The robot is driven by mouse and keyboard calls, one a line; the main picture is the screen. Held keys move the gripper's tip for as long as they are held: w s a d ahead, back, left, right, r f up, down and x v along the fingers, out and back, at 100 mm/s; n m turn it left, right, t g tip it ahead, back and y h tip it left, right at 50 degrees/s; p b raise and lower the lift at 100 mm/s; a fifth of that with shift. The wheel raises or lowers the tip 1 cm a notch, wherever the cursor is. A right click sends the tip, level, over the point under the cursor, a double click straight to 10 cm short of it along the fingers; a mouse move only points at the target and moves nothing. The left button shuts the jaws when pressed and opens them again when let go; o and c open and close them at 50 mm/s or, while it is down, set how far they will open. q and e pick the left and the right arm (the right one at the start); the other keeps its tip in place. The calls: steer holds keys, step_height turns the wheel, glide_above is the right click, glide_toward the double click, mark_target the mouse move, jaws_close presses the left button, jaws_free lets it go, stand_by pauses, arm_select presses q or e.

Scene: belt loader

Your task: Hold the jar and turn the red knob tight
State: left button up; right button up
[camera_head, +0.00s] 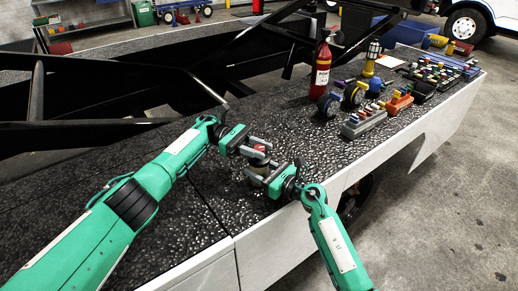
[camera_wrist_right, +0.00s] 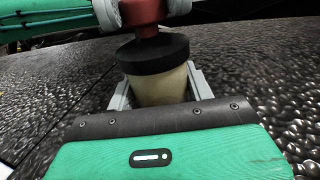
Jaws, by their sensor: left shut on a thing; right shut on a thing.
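The jar (camera_wrist_right: 160,88) is cream-coloured with a black lid (camera_wrist_right: 152,54) and stands upright on the dark textured surface. The red knob (camera_wrist_right: 148,14) sits on top of the lid. My right gripper (camera_head: 261,172) is shut on the jar's body from the front right; its grey fingers lie on both sides of it in the right wrist view. My left gripper (camera_head: 258,149) is shut on the red knob above the jar. In the head view the fingers hide much of the jar and the knob.
A red fire extinguisher (camera_head: 320,70) stands behind, to the right. Blue and yellow casters (camera_head: 354,94), a grey tray of small parts (camera_head: 363,123) and an orange holder (camera_head: 399,103) lie right. The front edge is close by my right arm. The surface left of the jar is clear.

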mark_target(259, 148)
arm_select(q)
steer(key=shift+f, duration=0.1)
stand_by(0.4)
steer(key=o, duration=0.9)
steer(key=shift+o, duration=0.2)
step_height(259, 148, up, 10)
steer(key=shift+r, duration=0.1)
